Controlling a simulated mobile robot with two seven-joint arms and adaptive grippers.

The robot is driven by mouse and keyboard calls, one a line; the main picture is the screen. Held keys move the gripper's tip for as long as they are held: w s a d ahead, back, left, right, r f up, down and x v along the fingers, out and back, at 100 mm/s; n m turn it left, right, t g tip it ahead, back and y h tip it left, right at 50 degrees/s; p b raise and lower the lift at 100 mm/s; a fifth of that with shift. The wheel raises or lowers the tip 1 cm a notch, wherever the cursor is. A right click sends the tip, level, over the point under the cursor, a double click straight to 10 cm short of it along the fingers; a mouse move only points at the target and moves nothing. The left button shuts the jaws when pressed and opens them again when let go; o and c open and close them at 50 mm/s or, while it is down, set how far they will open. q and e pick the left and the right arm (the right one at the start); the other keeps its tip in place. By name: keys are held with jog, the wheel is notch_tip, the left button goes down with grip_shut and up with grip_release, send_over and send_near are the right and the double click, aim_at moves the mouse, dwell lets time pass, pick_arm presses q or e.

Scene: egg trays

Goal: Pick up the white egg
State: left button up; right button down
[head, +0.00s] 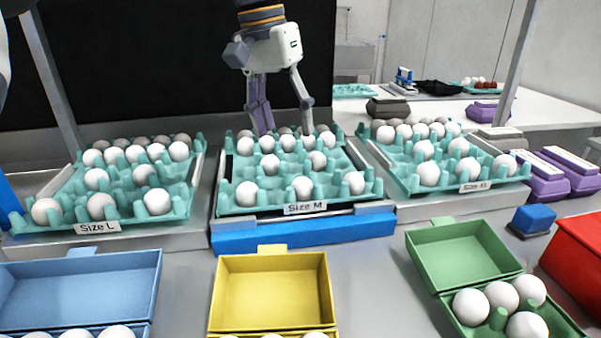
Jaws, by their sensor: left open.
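Many white eggs sit in three teal trays. The middle tray, labelled Size M (226,208), holds white eggs such as one at its front (302,187) and one at its front left (246,193). My left gripper (285,117) points down over the back of this middle tray, with its fingers spread. Its fingertips are close to the back row of eggs (287,142); I cannot tell whether they touch any. No egg is visibly held. My right gripper is not in view.
The Size L tray (73,185) stands left and another teal tray (400,180) right, both with eggs. In front are open blue (85,280), yellow (273,290) and green (463,252) cartons. A red box (575,255) and purple cartons (542,180) are at right.

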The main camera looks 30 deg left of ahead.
aim_at(300, 179)
pick_arm(q)
jog(key=d+f, duration=0.1)
jog(key=f, duration=0.2)
jog(key=d+f, duration=0.1)
jog(key=f, duration=0.7)
jog(key=shift+w+d+f, duration=0.25)
jog(key=shift+d, duration=0.15)
jog(key=shift+r, duration=0.1)
jog(key=c, duration=0.8)
